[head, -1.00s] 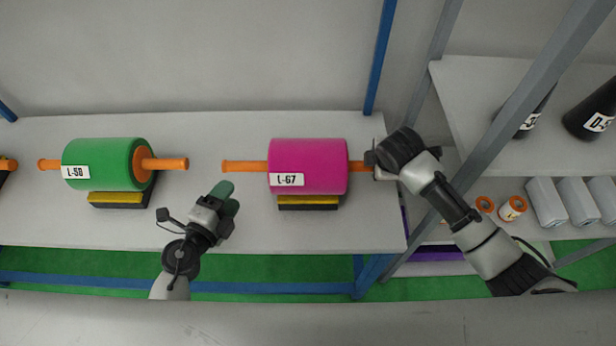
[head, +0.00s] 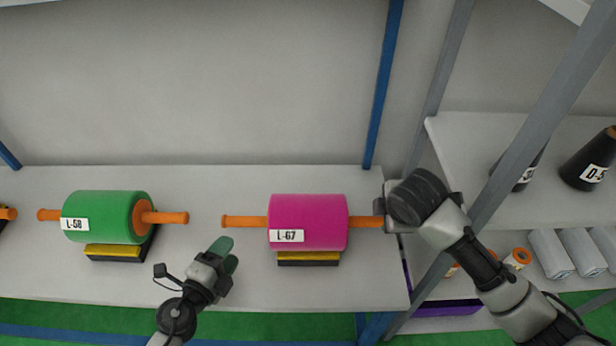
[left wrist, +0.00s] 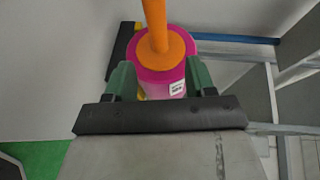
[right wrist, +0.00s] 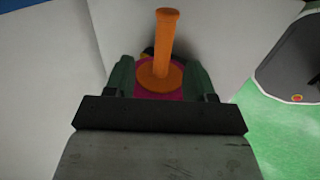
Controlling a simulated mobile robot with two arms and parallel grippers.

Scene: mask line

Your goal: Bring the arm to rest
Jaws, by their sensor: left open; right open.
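A magenta roll (head: 308,220) labelled L-67 with orange end handles rests on a yellow and black block (head: 308,259) on the grey shelf. My left gripper (head: 226,250) is open and empty, in front of the shelf left of this roll. In the left wrist view the magenta roll (left wrist: 165,80) and its orange handle show beyond the open green fingers (left wrist: 160,80). My right gripper (head: 382,207) is open at the right handle's end, partly hidden by its own wrist. In the right wrist view the orange handle (right wrist: 165,45) shows between and beyond the fingers (right wrist: 158,75); contact cannot be told.
A green roll (head: 105,217) labelled L-58 sits on a block to the left. A grey slanted post (head: 540,110) and a side shelf (head: 470,150) with dark cones (head: 590,165) stand near my right arm. Shelf surface (head: 190,280) by my left gripper is bare.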

